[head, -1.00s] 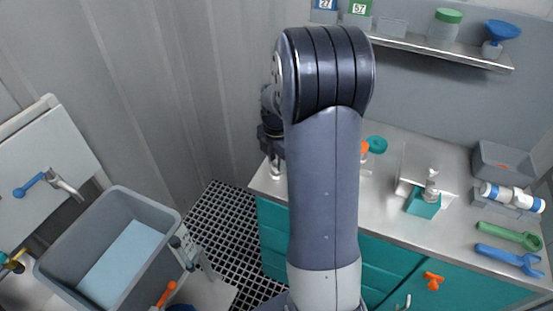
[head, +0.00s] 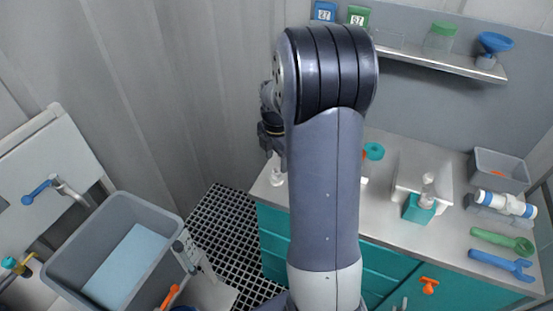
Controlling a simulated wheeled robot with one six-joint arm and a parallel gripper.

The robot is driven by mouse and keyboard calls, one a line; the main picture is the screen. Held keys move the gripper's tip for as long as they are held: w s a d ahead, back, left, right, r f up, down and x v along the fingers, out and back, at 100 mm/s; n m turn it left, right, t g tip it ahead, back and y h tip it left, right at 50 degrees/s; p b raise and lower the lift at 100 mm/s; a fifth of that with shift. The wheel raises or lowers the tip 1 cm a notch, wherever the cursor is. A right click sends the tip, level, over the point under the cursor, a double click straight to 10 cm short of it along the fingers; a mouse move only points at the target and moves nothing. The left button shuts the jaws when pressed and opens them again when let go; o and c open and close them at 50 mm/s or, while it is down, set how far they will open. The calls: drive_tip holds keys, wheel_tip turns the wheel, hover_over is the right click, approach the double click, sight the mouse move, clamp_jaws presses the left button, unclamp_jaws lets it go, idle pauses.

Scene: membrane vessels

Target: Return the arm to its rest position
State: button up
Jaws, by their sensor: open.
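My arm rises through the middle of the head view, with its elbow at the top in front of the wall and counter. My gripper (head: 273,158) shows at the left edge of the arm, pointing down over the left end of the counter. It is small and partly hidden behind my arm. It is open, and I see nothing held in it. A small white piece (head: 277,178) stands on the counter just below it, apart from it as far as I can tell.
A shelf (head: 440,63) hangs above. A grey sink (head: 70,250) is at left.

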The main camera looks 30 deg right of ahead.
sight(277, 168)
drive_tip(key=shift+r, duration=0.15)
wheel_tip(277, 168, down, 5)
drive_tip(key=b, duration=0.4)
drive_tip(key=shift+r+n, duration=0.2)
drive_tip(key=shift+n, duration=1.5)
drive_tip(key=shift+r+p, duration=0.95)
drive_tip(key=shift+r, duration=0.55)
